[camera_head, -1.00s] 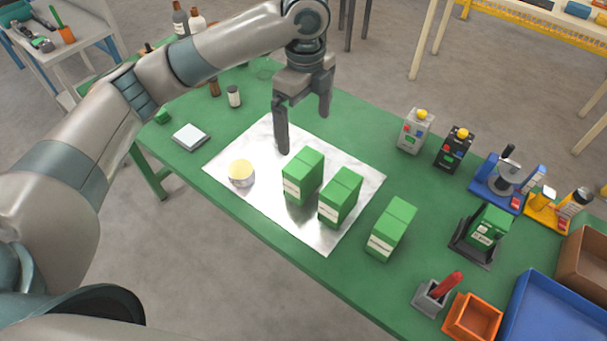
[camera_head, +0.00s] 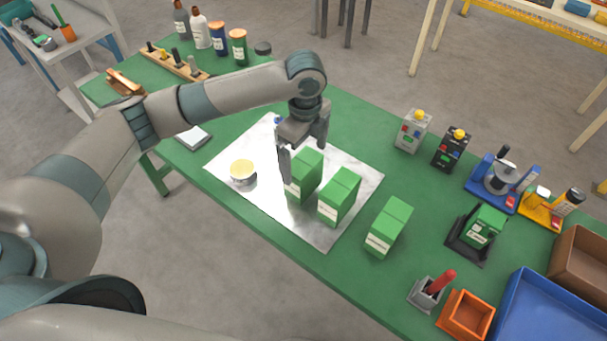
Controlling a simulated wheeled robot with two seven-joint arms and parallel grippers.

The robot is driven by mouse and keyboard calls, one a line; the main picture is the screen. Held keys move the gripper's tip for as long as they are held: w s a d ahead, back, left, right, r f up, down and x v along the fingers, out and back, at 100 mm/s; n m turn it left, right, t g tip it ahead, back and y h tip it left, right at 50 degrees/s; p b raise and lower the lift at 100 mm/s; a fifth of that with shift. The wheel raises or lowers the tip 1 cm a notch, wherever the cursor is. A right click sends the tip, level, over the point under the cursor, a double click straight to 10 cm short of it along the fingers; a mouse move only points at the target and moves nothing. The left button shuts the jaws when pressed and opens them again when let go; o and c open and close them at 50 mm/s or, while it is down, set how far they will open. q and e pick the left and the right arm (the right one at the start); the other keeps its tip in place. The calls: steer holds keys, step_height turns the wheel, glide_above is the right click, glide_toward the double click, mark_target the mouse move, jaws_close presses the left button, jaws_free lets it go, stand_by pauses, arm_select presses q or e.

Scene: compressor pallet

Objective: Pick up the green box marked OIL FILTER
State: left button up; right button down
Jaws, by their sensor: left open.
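Three similar green boxes with white labels stand upright. The left green box (camera_head: 304,178) and the middle green box (camera_head: 340,196) are on the shiny metal sheet (camera_head: 262,205); the right green box (camera_head: 388,228) is on the green table just off it. Their label text is too small to read, so I cannot tell which is marked OIL FILTER. My left gripper (camera_head: 303,160) is open and low at the left box, one finger by its left side and the other behind it. I cannot tell whether it touches. My right gripper is not in view.
A round tin (camera_head: 243,173) stands left of the boxes. A green boxed item in a black holder (camera_head: 480,230), a grey holder with a red handle (camera_head: 432,292), an orange bin (camera_head: 466,316) and a blue tray (camera_head: 550,305) are at right. Bottles (camera_head: 200,28) stand at the back left.

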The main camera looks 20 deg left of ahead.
mark_target(303, 162)
arm_select(q)
steer(key=shift+f+p, duration=0.45)
steer(key=shift+f, duration=0.05)
step_height(303, 162, down, 3)
steer(key=shift+s+a+f+p, duration=0.1)
steer(key=shift+a+p, duration=0.05)
steer(key=shift+p, duration=0.55)
steer(key=shift+f, duration=0.5)
steer(key=c, duration=1.4)
